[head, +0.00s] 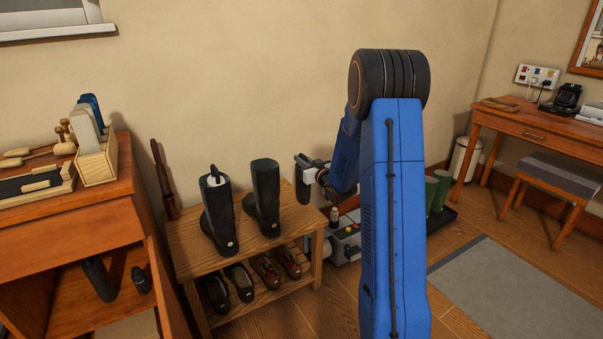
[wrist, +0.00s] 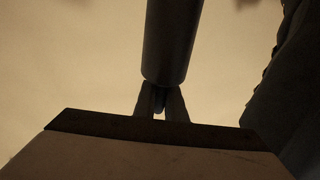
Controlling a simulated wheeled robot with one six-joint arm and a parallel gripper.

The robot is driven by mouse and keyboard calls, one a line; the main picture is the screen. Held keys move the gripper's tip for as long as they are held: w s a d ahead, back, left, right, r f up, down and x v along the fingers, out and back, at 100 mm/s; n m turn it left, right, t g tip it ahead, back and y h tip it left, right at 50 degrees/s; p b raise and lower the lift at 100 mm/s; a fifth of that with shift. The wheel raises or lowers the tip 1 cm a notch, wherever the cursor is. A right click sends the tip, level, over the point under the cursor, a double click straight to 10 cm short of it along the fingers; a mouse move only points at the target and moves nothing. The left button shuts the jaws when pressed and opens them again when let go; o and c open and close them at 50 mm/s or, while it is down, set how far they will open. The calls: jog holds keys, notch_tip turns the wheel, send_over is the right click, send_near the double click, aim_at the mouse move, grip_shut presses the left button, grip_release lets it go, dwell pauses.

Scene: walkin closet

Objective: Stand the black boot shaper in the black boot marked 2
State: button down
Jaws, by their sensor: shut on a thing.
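Two black boots stand upright on a wooden bench: the left boot (head: 219,220) has a pale insert with a dark top in its shaft, and the right boot (head: 265,195) shows nothing sticking out. Each has a small round tag near the toe, too small to read, so I cannot tell which is marked 2. My gripper (head: 307,176) is right of the right boot, apart from it. It is shut on a dark upright cylinder, the black boot shaper (head: 302,193). In the wrist view the shaper (wrist: 170,40) extends beyond the fingertips (wrist: 160,103).
Shoes (head: 240,280) fill the bench's lower shelf (head: 250,298). A wooden cabinet (head: 60,220) with an open door is at left. A grey case (head: 345,235) and green boots (head: 437,190) are behind my arm. A dark surface (wrist: 290,90) edges the wrist view's right side.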

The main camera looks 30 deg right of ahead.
jog(key=shift+f, duration=2.05)
jog(key=c, duration=1.8)
grip_release()
